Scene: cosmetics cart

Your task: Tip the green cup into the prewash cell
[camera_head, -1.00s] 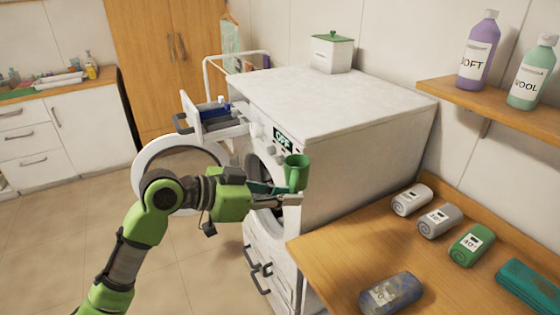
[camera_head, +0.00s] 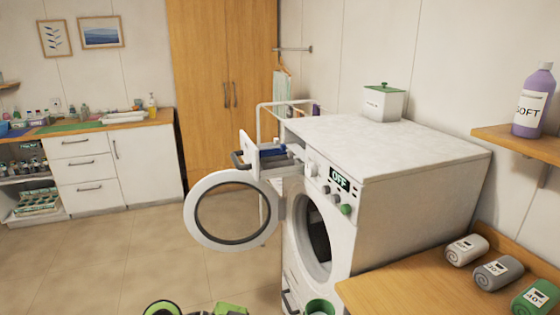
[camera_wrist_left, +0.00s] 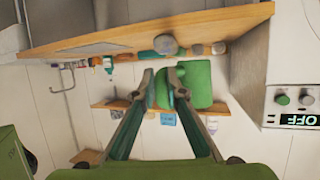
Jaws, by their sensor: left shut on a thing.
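The green cup (camera_wrist_left: 198,85) is held at the fingertips of my left gripper (camera_wrist_left: 162,78), which grips it at its handle side. In the head view only the cup's rim (camera_head: 320,306) shows, at the bottom edge, below the round door opening; its contents cannot be made out. The detergent drawer (camera_head: 248,147) is pulled out at the machine's upper left. Its compartments show, with something blue toward the back; which one is the prewash cell I cannot tell. The cup is apart from the drawer. My right gripper is not in view.
The washing machine (camera_head: 400,145) has its round door (camera_head: 233,210) swung open to the left, below the drawer. A wooden counter (camera_head: 420,290) with rolled towels lies at the right. A white canister (camera_head: 383,102) stands on top. The floor at left is clear.

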